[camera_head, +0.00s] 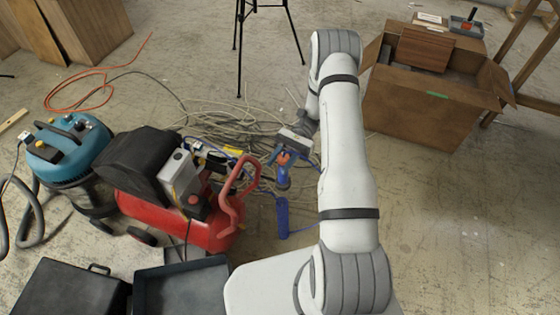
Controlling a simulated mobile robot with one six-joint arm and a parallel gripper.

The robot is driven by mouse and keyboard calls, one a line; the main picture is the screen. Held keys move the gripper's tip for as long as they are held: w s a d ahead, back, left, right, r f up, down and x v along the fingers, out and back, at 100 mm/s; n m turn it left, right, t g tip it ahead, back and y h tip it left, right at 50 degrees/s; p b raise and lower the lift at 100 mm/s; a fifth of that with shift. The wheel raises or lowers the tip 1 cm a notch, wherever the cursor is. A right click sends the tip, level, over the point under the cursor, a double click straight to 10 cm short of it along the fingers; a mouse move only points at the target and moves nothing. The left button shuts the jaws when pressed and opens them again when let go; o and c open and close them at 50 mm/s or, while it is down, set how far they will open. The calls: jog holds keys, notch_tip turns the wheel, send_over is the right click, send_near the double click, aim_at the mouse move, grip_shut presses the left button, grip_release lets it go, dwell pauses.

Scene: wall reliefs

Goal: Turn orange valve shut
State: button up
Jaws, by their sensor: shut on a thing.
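The orange valve (284,158) is a small orange piece on a blue body (283,181), near the middle of the camera_head view. My gripper (281,154) comes in from the upper right and is shut on the orange valve. Its fingers hide part of the valve, so the exact angle of the handle cannot be told. A blue cylinder (283,217) stands just below the blue body in the picture.
A red compressor (205,228) with a red tubular handle (240,193) stands close left of the valve. A blue vacuum (68,150) is farther left. Tangled cables (225,120) lie behind. An open cardboard box (425,108) stands right of my arm. Lower right floor is clear.

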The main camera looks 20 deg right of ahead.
aim_at(286, 154)
jog(key=o, duration=1)
jog(key=v, duration=0.5)
jog(key=shift+w+b, duration=0.1)
jog(key=shift+b, duration=0.2)
jog(key=d+p, duration=0.1)
jog(key=p, duration=0.3)
jog(key=w+p, duration=0.1)
jog(key=p, duration=0.3)
jog(key=shift+w+d+r+p, duration=0.25)
jog(key=shift+d+p, duration=0.1)
jog(key=shift+p, duration=0.05)
